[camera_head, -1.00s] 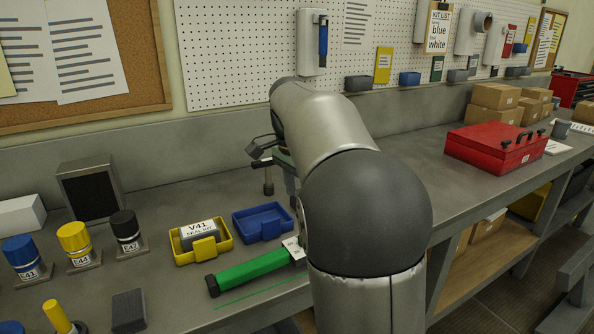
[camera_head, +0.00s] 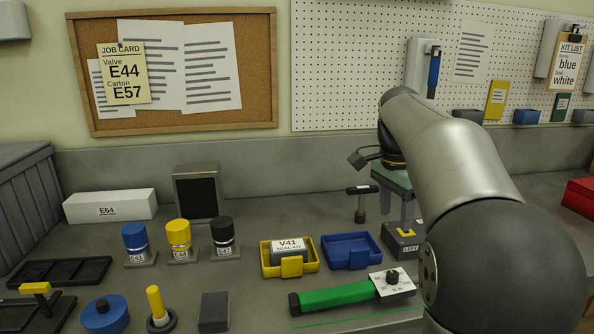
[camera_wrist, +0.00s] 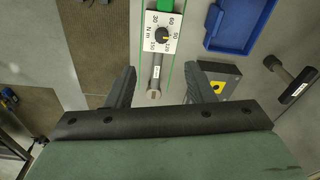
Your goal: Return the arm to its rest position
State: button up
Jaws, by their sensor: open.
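My gripper (camera_wrist: 162,85) shows in the wrist view with its two dark fingers apart and nothing between them. It is above the bench near the dial end of a green torque tool (camera_wrist: 162,30), whose bare metal end lies below the gap between the fingers. In the head view my arm reaches over the right part of the bench, and my gripper (camera_head: 396,212) hangs near a grey block with a yellow top (camera_head: 404,240). The green torque tool (camera_head: 335,297) lies along the front of the bench, its white dial plate beside my arm.
A blue tray (camera_head: 352,251) and a yellow tray (camera_head: 290,268) holding a V41 seal kit stand left of my gripper. A black-handled tool (camera_head: 361,203) stands behind. Blue, yellow and black-capped cylinders (camera_head: 179,242) stand further left. A red case (camera_head: 580,198) is at the right.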

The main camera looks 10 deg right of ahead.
jog(key=s+a+f+n, duration=0.6)
jog(key=s+f, duration=0.4)
jog(key=s, duration=0.2)
jog(key=s+a+f+n+y, duration=0.1)
jog(key=s+a+f+n, duration=0.6)
jog(key=s+f+n, duration=0.2)
jog(key=s+f, duration=0.2)
jog(key=s, duration=0.1)
jog(key=shift+s+f, duration=0.15)
jog(key=shift+s, duration=0.2)
